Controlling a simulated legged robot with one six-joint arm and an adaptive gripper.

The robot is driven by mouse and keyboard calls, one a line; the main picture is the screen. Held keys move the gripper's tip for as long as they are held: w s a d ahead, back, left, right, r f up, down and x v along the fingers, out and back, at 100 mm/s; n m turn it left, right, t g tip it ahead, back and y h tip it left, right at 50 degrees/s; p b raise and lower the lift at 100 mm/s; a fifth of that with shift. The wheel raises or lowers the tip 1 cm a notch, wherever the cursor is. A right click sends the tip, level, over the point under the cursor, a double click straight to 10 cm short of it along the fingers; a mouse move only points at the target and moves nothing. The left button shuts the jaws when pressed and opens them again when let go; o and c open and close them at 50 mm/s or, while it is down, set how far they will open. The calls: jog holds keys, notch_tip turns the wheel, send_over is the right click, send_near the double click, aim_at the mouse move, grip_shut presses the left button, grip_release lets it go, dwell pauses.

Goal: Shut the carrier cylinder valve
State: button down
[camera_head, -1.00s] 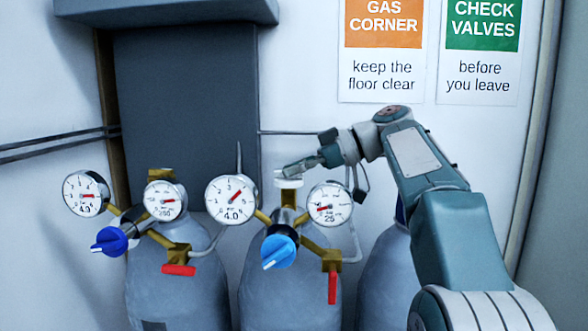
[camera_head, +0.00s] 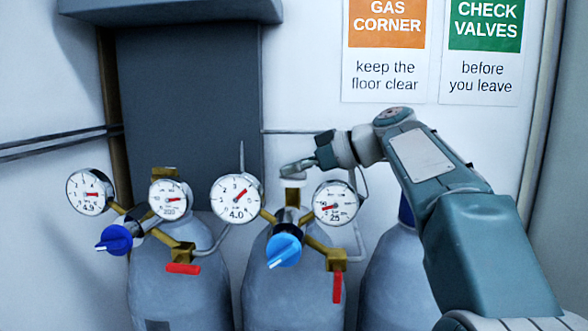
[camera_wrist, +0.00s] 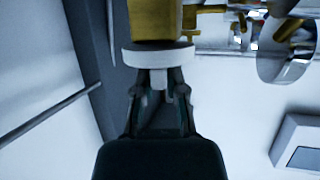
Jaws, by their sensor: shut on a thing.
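The middle gas cylinder (camera_head: 290,285) has a brass valve (camera_head: 292,195) with a pale round handwheel (camera_head: 291,178) on top. In the wrist view the handwheel (camera_wrist: 158,57) is a light disc below the brass body (camera_wrist: 155,18), with a short pale stub between my fingers. My gripper (camera_head: 293,170) reaches in from the right at the handwheel. In the wrist view my gripper (camera_wrist: 159,82) is shut on it. Its own regulator has a light blue knob (camera_head: 284,250), gauges (camera_head: 237,199) and a red lever (camera_head: 337,287) pointing down. No label naming the carrier cylinder is readable.
A left cylinder (camera_head: 178,295) carries a dark blue knob (camera_head: 114,240), gauges and a level red lever (camera_head: 183,268). A third cylinder (camera_head: 393,275) stands partly behind my arm. Thin pipes run along the wall. Two signs (camera_head: 384,60) hang above.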

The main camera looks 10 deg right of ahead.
jog(key=shift+m+t+h, duration=1.8)
jog(key=shift+m+h, duration=0.1)
jog(key=shift+m, duration=0.3)
jog(key=shift+f, duration=0.1)
jog(key=c, duration=0.7)
grip_release()
jog(key=shift+w, duration=0.1)
jog(key=v, duration=1.2)
jog(key=shift+a, duration=0.1)
